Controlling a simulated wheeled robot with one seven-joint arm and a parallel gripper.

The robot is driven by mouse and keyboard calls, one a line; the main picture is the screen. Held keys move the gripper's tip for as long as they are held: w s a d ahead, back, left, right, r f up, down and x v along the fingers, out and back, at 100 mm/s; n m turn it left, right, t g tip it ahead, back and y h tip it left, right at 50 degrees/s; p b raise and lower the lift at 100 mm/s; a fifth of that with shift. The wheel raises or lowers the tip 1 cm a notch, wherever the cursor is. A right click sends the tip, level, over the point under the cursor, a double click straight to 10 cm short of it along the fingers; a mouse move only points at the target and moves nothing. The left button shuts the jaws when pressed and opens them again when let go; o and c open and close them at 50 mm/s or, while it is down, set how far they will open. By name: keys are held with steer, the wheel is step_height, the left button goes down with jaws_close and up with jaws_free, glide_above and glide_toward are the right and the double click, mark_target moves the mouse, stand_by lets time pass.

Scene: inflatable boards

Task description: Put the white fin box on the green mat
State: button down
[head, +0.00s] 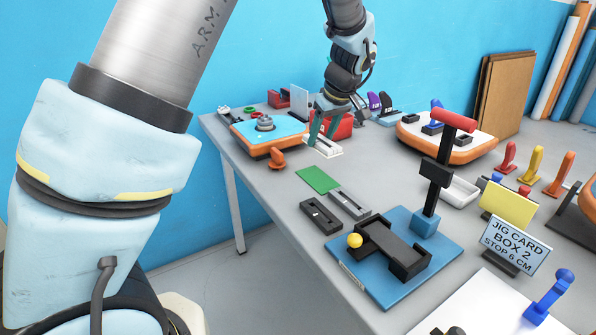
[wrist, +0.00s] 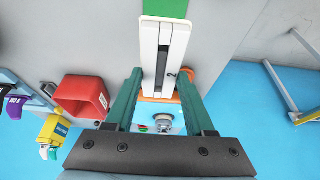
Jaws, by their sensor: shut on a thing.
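The white fin box (head: 327,147) is a long narrow white block with a dark slot along its middle. My gripper (head: 318,128) is shut on its near end in the wrist view (wrist: 162,76), with one teal finger on each side. The rest of the white fin box (wrist: 150,48) reaches out beyond the fingertips. I cannot tell whether it touches the table or hangs just above it. The green mat (head: 318,179) lies flat and bare on the grey table, in front of the box in the head view. Part of the green mat (wrist: 171,7) shows at the top of the wrist view.
Dark and grey fin boxes (head: 320,216) (head: 349,204) lie in front of the mat. A blue jig board (head: 405,287) with a red-handled post stands nearer. A blue-and-orange board (head: 250,131) is behind left, and a red bin (wrist: 82,96) stands beside my gripper.

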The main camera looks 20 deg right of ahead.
mark_target(327, 146)
steer(key=x, duration=0.2)
steer(key=s+p+x, duration=0.1)
steer(key=x, duration=0.2)
steer(key=shift+f, duration=0.35)
steer(key=shift+s+f+p, duration=0.1)
steer(key=shift+f+p, duration=0.6)
steer(key=shift+f, duration=1.65)
steer(key=shift+f, duration=0.1)
steer(key=shift+c, duration=1.3)
jaws_free()
steer(key=shift+r, duration=0.2)
steer(key=b+v, duration=0.2)
steer(key=v, duration=1)
